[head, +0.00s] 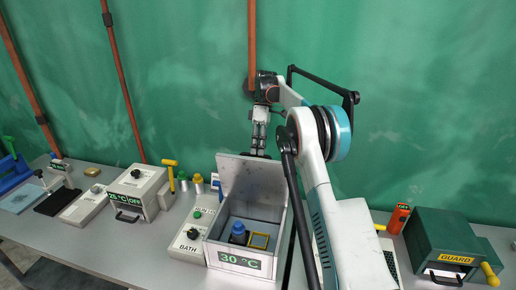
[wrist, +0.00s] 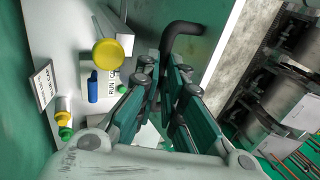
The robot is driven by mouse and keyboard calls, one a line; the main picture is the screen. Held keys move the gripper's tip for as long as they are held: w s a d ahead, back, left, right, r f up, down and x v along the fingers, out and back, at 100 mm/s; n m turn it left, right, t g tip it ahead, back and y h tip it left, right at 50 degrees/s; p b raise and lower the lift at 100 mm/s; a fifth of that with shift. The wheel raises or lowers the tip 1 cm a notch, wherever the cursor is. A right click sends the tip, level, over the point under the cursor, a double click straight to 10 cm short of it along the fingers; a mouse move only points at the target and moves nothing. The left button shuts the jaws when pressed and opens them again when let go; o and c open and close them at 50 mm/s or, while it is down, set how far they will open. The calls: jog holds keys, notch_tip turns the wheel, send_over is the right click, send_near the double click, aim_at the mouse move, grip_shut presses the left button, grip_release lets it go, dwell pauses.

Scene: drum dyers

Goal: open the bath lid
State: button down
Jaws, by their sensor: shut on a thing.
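The bath (head: 211,249) is a grey box with a green 30 °C display on its front. Its lid (head: 252,180) stands up steeply at the back, so the bath is open. Inside are a blue-capped bottle (head: 238,228) and a yellow-framed square piece (head: 260,240). My gripper (head: 258,150) is at the lid's top edge, behind it. The wrist view shows the black lid handle (wrist: 183,32) running in between the fingers of my gripper (wrist: 167,75), which is shut on it. The gripped part is mostly hidden.
A control box marked BATH (head: 190,235) adjoins the bath on the left. Further left is a 25 °C box (head: 135,190) with a yellow lever (head: 170,175). A green guard box (head: 440,240) stands at the right. A copper pipe (head: 252,45) hangs close behind my gripper.

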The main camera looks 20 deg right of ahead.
jog(key=c, duration=2)
grip_release()
jog(key=shift+w+d+f, duration=0.1)
jog(key=shift+d+f, duration=0.15)
jog(key=shift+f, duration=0.3)
jog(key=shift+w+d+f, duration=0.1)
jog(key=shift+d+f, duration=0.1)
jog(key=shift+f, duration=0.3)
jog(key=shift+c, duration=0.2)
jog(key=o, duration=0.4)
jog(key=shift+w+d+f, duration=0.45)
jog(key=shift+w, duration=0.3)
jog(key=shift+s+a+r, duration=0.5)
jog(key=shift+r, duration=0.05)
jog(key=shift+w+d, duration=0.1)
jog(key=shift+w, duration=0.1)
jog(key=shift+w+d, duration=0.1)
jog(key=shift+w, duration=0.05)
jog(key=v, duration=0.7)
jog(key=shift+s+r, duration=0.15)
jog(key=shift+s, duration=0.2)
jog(key=shift+a+r, duration=0.15)
jog(key=shift+a, duration=0.1)
